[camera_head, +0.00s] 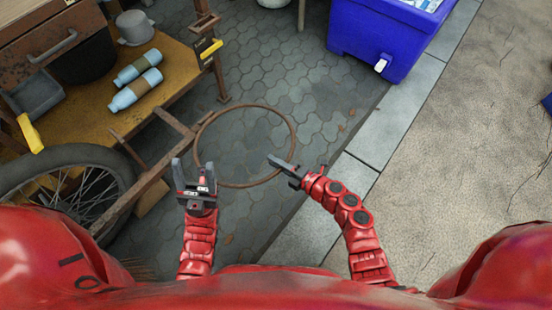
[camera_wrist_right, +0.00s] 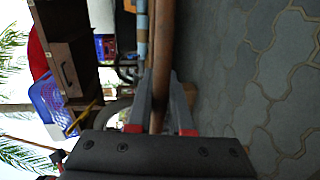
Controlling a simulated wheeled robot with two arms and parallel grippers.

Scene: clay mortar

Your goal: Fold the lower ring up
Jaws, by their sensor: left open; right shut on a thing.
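A large thin rusty-brown ring (camera_head: 252,105) shows in the head view, over the grey paving beside a wooden cart. Its left side passes close to the cart's frame; I cannot tell whether they are joined. My right gripper (camera_head: 275,161) is shut on the ring's right side. In the right wrist view the brown rod of the ring (camera_wrist_right: 161,60) runs between the two grey fingers of the right gripper (camera_wrist_right: 164,105). My left gripper (camera_head: 193,168) is open and empty, near the ring's lower left, with its fingers pointing away from me. Only one ring shows clearly.
The wooden cart (camera_head: 175,85) with blue bottles (camera_head: 137,90) stands at the left, with a spoked wheel (camera_head: 75,185) and a frame beam (camera_head: 160,170) near my left gripper. A blue bin (camera_head: 375,40) stands at the back right. Paving right of the ring is clear.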

